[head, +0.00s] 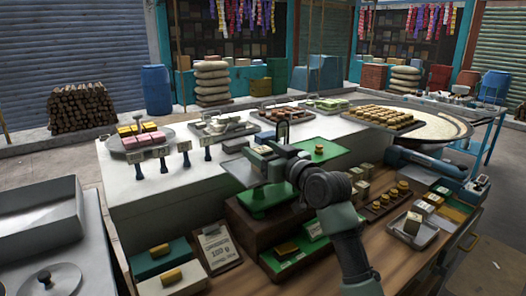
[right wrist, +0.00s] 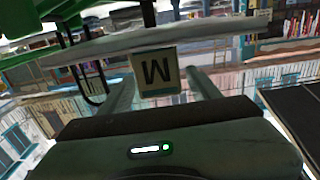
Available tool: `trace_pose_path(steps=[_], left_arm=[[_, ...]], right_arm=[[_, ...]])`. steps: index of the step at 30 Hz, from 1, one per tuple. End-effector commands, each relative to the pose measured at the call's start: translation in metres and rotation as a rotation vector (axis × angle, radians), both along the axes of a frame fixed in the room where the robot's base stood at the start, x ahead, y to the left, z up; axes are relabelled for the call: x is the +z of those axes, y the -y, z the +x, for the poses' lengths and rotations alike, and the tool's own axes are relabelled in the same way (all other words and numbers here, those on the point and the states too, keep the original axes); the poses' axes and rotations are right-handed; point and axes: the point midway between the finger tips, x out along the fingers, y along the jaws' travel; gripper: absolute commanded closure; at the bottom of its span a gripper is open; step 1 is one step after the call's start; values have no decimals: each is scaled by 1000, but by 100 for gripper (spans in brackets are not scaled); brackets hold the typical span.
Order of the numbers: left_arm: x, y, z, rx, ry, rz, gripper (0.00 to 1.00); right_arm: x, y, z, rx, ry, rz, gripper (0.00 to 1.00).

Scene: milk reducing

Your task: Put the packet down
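In the right wrist view a small pale packet (right wrist: 157,72) with a dark letter and a green edge sits between the two fingers of my right gripper (right wrist: 160,84). The fingers appear to touch its sides. In the head view my right gripper (head: 262,158) is over the green balance scale (head: 262,198), by its grey left pan (head: 236,145). The packet is mostly hidden there by the gripper. I cannot tell whether it touches the pan. My left gripper is not in view.
Trays of sweets (head: 383,118) line the white counter (head: 150,197) behind. A metal tray (head: 424,232) with packets, a clipboard (head: 219,246) and boxes crowd the wooden front shelf. Bare wood (head: 320,272) shows at the front.

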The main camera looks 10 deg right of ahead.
Motion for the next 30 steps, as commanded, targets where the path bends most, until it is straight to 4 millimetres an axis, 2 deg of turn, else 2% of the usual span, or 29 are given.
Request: trace_pose_path(steps=[3, 7, 15, 21, 30], left_arm=[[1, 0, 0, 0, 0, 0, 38], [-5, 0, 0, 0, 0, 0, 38], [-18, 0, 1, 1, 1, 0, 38], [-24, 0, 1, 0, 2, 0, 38], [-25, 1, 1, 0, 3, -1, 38]], right_arm=[[4, 0, -1, 0, 1, 0, 38], [1, 7, -16, -1, 3, -1, 38], [0, 29, -70, -2, 2, -3, 38], [1, 41, -100, -1, 2, -2, 38], [3, 46, -111, 0, 0, 0, 38]])
